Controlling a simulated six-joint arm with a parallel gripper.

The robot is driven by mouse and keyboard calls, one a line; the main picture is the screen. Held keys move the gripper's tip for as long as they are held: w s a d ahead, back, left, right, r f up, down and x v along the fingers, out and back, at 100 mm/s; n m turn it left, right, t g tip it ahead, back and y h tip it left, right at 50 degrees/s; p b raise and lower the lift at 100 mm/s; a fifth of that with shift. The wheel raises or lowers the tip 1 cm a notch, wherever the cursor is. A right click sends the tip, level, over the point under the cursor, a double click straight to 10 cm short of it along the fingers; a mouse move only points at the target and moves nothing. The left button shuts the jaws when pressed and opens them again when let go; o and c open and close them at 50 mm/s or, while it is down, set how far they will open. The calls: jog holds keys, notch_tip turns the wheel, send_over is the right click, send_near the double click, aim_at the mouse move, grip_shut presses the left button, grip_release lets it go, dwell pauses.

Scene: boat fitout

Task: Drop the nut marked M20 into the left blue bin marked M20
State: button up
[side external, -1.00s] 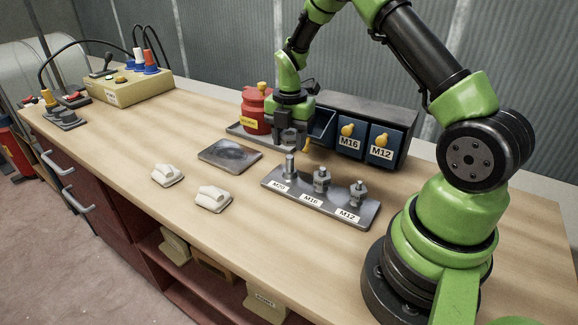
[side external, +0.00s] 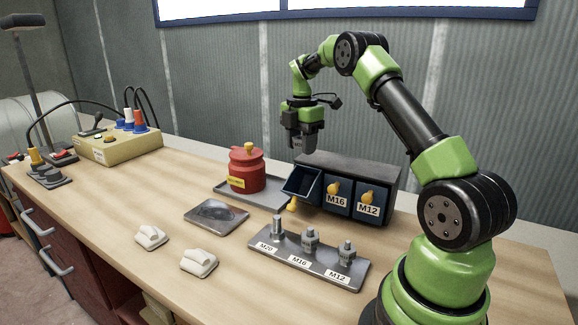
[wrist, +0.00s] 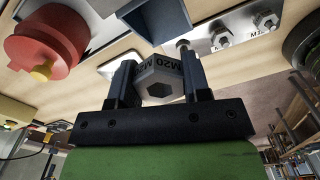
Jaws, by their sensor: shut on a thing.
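My gripper (wrist: 160,82) is shut on the M20 nut (wrist: 157,78), a grey hex nut with M20 on its side. In the side view my gripper (side external: 302,142) is raised above the left blue bin (side external: 301,184). That bin is tilted open, with a yellow knob on its front; its label cannot be read from here. Dark blue bin surfaces show in the wrist view (wrist: 160,18), beyond the nut. The nut is hard to make out in the side view.
Bins marked M16 (side external: 337,196) and M12 (side external: 369,201) are closed. A red container (side external: 246,169) stands left of the open bin. In front lies the bolt plate (side external: 340,277); its M20 bolt (side external: 278,229) is bare. A dark flat plate (side external: 216,213) lies nearby.

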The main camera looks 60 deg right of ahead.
jog(key=shift+d+f, duration=0.15)
jog(key=shift+f, duration=1.65)
jog(key=shift+f, duration=1.3)
